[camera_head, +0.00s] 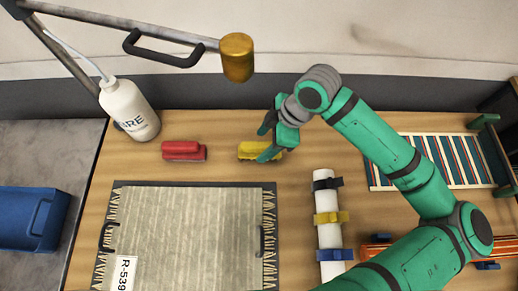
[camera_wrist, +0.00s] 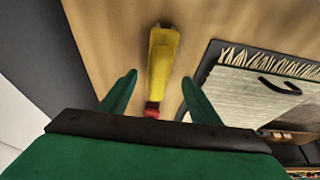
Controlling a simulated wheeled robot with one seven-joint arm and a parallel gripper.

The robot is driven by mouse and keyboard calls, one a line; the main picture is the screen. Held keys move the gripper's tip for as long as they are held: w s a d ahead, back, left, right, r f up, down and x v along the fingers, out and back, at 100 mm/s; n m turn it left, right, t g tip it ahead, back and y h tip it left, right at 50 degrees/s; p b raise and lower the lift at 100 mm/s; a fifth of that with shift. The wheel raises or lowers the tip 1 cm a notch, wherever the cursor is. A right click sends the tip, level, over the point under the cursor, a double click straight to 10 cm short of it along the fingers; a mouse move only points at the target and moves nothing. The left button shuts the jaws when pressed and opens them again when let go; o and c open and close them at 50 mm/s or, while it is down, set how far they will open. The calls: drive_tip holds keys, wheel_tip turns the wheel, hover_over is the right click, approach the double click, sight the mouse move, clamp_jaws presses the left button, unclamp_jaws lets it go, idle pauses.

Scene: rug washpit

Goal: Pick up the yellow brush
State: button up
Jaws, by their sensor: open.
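The yellow brush (camera_head: 258,150) lies on the wooden table top, near its back edge. My gripper (camera_head: 268,140) is at the right end of the brush in the head view and partly covers it. In the wrist view my gripper (camera_wrist: 158,92) is open, with one finger on each side of the yellow brush (camera_wrist: 161,62). The fingers look apart from the brush, and nothing is held. How high they are above the table is hard to tell.
A red brush (camera_head: 184,151) lies to the left, near a white bottle (camera_head: 128,108). A fringed rug (camera_head: 190,235) on a dark tray is in front. A lamp-like yellow cylinder (camera_head: 237,58) hangs above on an arm.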

drive_tip(key=x, duration=0.4)
drive_tip(key=shift+d+f, duration=0.1)
drive_tip(key=shift+d, duration=0.05)
drive_tip(key=shift+c, duration=0.3)
drive_tip(key=shift+w, duration=0.15)
drive_tip(key=c, duration=1.2)
drive_tip(key=shift+o, duration=0.2)
drive_tip(key=shift+d, duration=0.1)
